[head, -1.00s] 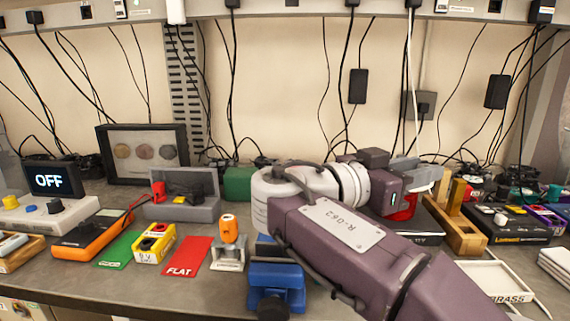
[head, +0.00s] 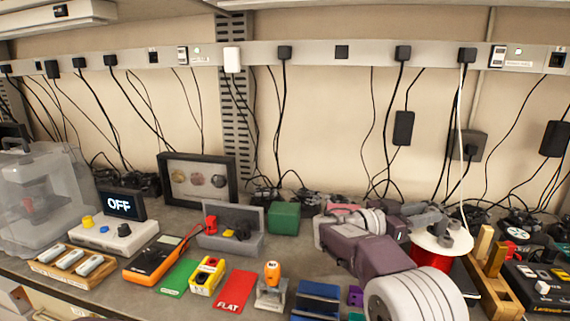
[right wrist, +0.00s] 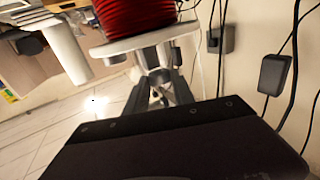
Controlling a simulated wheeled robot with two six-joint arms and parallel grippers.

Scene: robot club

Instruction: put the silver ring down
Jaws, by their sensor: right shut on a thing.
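My right gripper (head: 424,220) is at the back right of the bench in the head view, next to the red wire spool (head: 434,259). In the right wrist view my right gripper (right wrist: 163,92) is shut on a small grey, metallic piece between its fingertips. This looks like the silver ring, but it is small and mostly covered by the fingers, so its outline is unclear. The spool (right wrist: 135,14) stands just beyond the fingertips; I cannot tell whether they touch it. My left gripper is not in view.
A red FLAT card (head: 234,291), a green card (head: 178,278), a yellow box (head: 207,275) and an orange multimeter (head: 154,260) lie along the front. A grey open box (head: 230,241) and a green block (head: 284,219) stand behind. A wooden stand (head: 492,275) is at right.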

